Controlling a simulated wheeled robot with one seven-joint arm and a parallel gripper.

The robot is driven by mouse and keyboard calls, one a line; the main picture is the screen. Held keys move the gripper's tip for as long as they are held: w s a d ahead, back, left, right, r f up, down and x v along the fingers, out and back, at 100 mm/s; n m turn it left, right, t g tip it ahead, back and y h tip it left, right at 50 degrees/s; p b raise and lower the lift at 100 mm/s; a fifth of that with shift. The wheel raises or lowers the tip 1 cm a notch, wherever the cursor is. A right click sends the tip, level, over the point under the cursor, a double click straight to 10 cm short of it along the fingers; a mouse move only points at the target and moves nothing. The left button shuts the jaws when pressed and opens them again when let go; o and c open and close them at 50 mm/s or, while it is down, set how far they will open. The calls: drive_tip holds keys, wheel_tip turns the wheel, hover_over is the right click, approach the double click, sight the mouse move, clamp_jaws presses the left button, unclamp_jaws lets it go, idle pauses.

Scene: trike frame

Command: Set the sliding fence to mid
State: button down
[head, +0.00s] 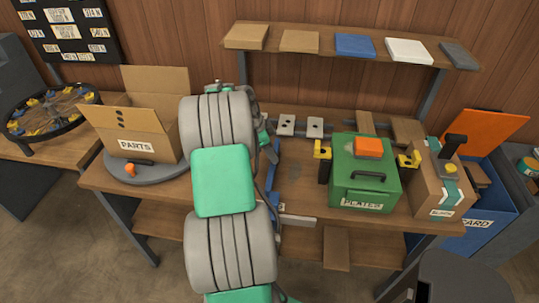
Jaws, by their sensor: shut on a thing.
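A blue upright strip, which looks like the sliding fence (273,170), runs front to back on the workbench, just right of my arm. My gripper (268,150) is mostly hidden behind my own grey and green arm; only dark and green parts of it show beside the blue strip. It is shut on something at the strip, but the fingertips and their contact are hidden. A pale metal bar (297,220) sticks out at the bench's front edge, near the strip's near end. I cannot read any position marks.
A green plates box (365,190) with an orange block (369,147) stands between yellow-topped clamps. Two grey drilled plates (315,127) lie behind. An open parts carton (135,118) sits on a turntable at left. A taped carton (440,190) stands at right. Bare bench shows right of the strip.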

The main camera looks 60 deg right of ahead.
drive_tip(key=shift+s+d+r, duration=0.1)
drive_tip(key=shift+d, duration=0.05)
drive_tip(key=c, duration=1)
unclamp_jaws()
drive_tip(key=shift+c, duration=0.2)
drive_tip(key=v, duration=0.7)
drive_tip(key=shift+a+r, duration=0.2)
drive_tip(key=shift+r, duration=0.1)
